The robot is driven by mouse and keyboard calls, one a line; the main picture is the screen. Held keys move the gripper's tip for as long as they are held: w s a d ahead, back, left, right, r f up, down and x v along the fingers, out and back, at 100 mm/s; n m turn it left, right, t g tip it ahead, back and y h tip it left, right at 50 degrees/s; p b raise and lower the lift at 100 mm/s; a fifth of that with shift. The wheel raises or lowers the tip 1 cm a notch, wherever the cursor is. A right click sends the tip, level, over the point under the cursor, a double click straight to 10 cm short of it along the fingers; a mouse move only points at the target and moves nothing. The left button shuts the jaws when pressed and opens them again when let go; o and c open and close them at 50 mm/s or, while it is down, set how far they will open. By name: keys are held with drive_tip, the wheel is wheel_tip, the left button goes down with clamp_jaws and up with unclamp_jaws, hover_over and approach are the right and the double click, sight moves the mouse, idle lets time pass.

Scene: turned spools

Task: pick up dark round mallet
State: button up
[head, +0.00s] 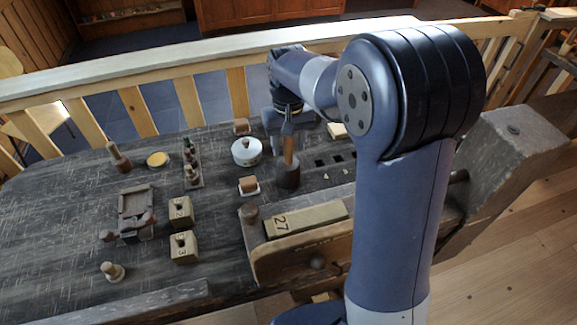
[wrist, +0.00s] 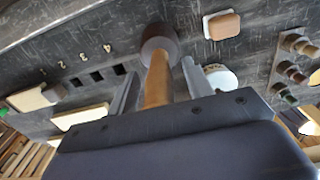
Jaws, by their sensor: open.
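The dark round mallet (head: 287,176) stands head down on the dark workbench, its pale wooden handle pointing up. In the head view my gripper (head: 288,142) is over it, at the handle's upper part. In the wrist view the mallet's dark head (wrist: 159,45) is at the top centre and its handle runs down between the two fingers of my gripper (wrist: 158,80). The fingers are open, with a gap showing on both sides of the handle. The handle's upper end is hidden behind the gripper body.
A white round lidded pot (head: 246,152) and a brown block on a white base (head: 249,186) are close on the left. Square holes (wrist: 97,77) lie on the other side. A wooden vise with a block marked 27 (head: 305,219) is in front.

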drive_tip(key=shift+c, duration=0.2)
clamp_jaws()
drive_tip(key=shift+r, duration=0.1)
idle(0.4)
wheel_tip(320, 180, up, 10)
drive_tip(key=shift+f, duration=0.1)
idle(0.3)
drive_tip(key=c, duration=0.6)
unclamp_jaws()
drive_tip(key=shift+c, duration=0.2)
clamp_jaws()
